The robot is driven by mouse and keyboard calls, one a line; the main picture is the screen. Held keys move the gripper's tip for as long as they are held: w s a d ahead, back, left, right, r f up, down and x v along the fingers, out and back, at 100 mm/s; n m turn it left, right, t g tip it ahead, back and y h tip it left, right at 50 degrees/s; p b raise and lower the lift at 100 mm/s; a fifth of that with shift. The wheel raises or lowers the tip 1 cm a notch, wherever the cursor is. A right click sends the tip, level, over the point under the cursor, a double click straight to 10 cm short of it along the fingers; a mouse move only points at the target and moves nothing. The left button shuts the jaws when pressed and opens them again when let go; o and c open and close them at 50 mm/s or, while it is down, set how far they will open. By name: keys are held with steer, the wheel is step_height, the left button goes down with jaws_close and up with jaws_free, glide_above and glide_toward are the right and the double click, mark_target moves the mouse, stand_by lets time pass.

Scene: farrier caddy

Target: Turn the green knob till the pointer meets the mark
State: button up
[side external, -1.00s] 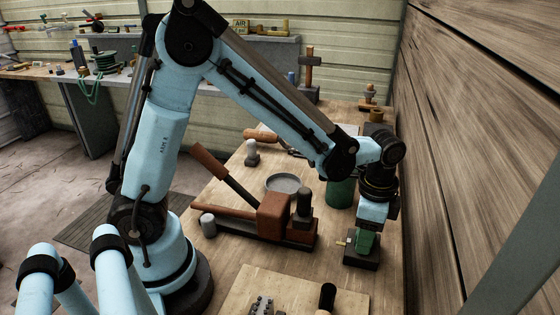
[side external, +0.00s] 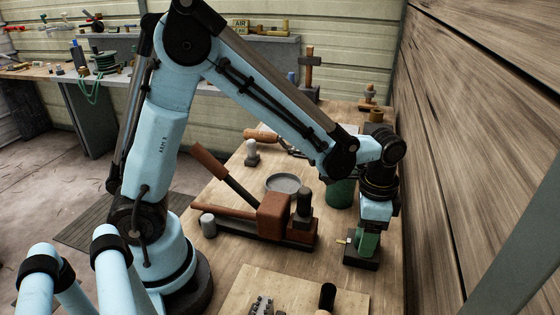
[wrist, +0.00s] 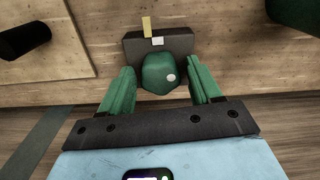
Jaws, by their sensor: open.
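The green knob (wrist: 157,72) stands on a dark block (wrist: 183,44). In the wrist view, a pale round spot (wrist: 170,77) shows on the knob's right side. The spot and the square are apart and not in line. My gripper (wrist: 162,69) is open, with one green finger on each side of the knob and a visible gap to each. In the side view, my gripper (side external: 369,232) is low over the block (side external: 361,258) and largely hides the knob.
A brown and black lever tool (side external: 272,214) stands left of the block. A green cylinder (side external: 340,194) and a grey dish (side external: 285,184) are behind. A wooden board (side external: 290,288) lies in front. The wooden wall (side external: 470,120) is close on the right.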

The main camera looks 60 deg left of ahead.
steer(key=shift+r, duration=2.4)
steer(key=shift+f, duration=0.15)
step_height(320, 180, down, 5)
steer(key=shift+m, duration=0.9)
